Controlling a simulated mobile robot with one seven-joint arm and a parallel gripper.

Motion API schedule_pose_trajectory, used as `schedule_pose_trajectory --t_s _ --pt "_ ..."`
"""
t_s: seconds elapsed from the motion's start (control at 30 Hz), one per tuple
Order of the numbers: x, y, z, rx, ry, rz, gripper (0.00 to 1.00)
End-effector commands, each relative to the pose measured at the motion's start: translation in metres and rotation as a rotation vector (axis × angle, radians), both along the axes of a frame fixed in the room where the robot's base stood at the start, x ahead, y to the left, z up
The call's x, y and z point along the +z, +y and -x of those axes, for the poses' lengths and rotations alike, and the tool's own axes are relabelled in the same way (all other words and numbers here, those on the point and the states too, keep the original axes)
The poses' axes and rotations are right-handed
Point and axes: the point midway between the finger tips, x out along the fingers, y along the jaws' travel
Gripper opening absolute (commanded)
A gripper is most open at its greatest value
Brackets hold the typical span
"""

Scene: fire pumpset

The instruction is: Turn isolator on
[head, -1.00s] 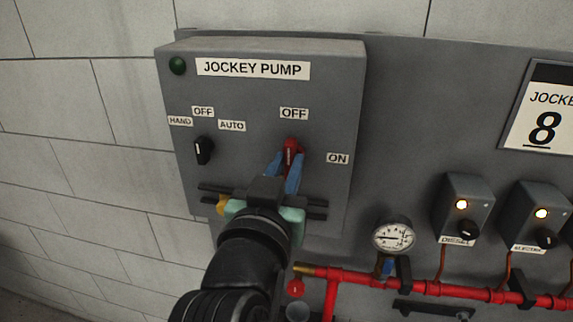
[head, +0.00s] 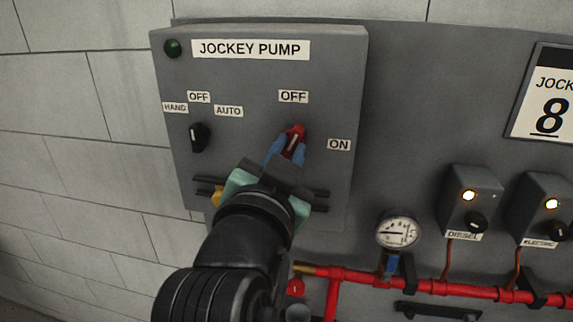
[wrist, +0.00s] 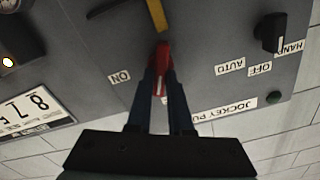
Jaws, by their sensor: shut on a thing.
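The isolator is a red rotary handle (head: 296,134) on the front of the grey jockey pump box (head: 330,70). Its OFF label (head: 293,97) is above it and its ON label (head: 339,144) is to its right. The handle's tip leans a little right of straight up, between the two labels. My gripper (head: 287,148) is shut on the handle, with a blue finger on each side. The wrist view also shows the red handle (wrist: 161,68) between the fingers. My gripper hides the handle's lower part in the head view.
A black HAND/OFF/AUTO knob (head: 199,137) is left of the handle. A green lamp (head: 173,47) is at the box's top left. A gauge (head: 397,230), red pipe (head: 430,285) and diesel switch box (head: 471,203) are at lower right. A yellow part (wrist: 157,15) is near the handle.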

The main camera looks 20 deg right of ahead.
Motion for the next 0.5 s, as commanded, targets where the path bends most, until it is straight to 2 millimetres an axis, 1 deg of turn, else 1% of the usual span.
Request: schedule_pose_trajectory --t_s 0.03,0.5 --pt "-0.0038 0.0005 0.0001 0.001 -0.030 -0.039 0.00" --pt "-0.0059 -0.0016 0.0013 0.002 -0.280 -0.411 0.00"
